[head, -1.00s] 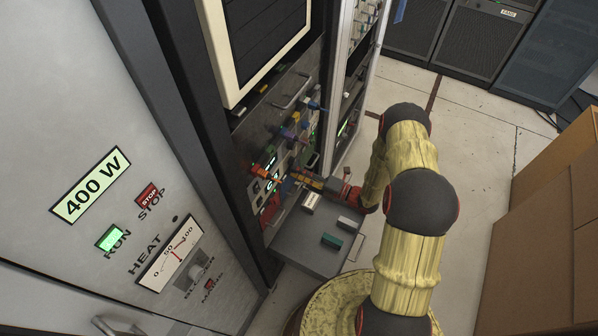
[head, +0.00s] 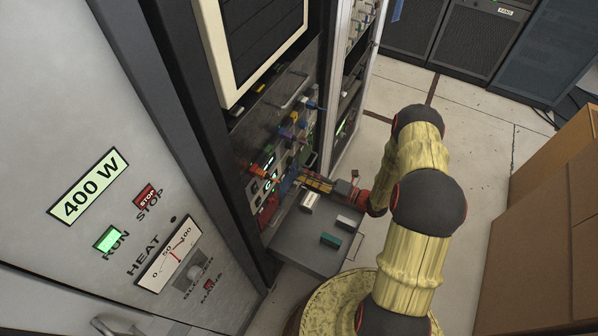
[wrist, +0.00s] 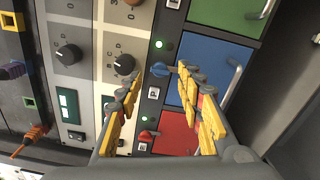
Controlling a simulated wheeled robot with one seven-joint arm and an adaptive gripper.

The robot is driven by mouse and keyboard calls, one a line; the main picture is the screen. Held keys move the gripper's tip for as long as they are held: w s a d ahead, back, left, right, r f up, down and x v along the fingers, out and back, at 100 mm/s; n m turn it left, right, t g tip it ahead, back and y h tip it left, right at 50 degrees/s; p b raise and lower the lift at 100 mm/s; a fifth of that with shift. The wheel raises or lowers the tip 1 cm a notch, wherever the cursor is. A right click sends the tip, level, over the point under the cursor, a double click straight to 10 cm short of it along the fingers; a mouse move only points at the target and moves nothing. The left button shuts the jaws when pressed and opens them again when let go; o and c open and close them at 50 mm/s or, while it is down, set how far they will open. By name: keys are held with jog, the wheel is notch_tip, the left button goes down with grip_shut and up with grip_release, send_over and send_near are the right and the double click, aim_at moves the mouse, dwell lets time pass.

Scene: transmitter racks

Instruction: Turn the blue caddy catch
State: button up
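The blue caddy (wrist: 215,68) is a blue panel with a grey handle, between a green and a red one in the wrist view. Its catch (wrist: 160,69) is a small blue lever at the panel's left edge, lying about sideways. My gripper (wrist: 160,78) is open, with yellow-padded fingers on either side below the catch. The catch shows in the gap between the tips; I cannot tell whether they touch it. In the head view my gripper (head: 318,185) reaches toward the rack's lower panel, and the catch is not clearly visible there.
A red caddy (wrist: 178,132) with its red catch (wrist: 148,134) is below; a green caddy (wrist: 225,15) is above. Black knobs (wrist: 68,54) are to the left. A grey shelf (head: 300,250) with small blocks lies below my gripper. Brown boxes (head: 540,235) stand at right.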

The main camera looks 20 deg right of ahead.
jog(key=v, duration=0.8)
jog(key=shift+s+d, duration=0.1)
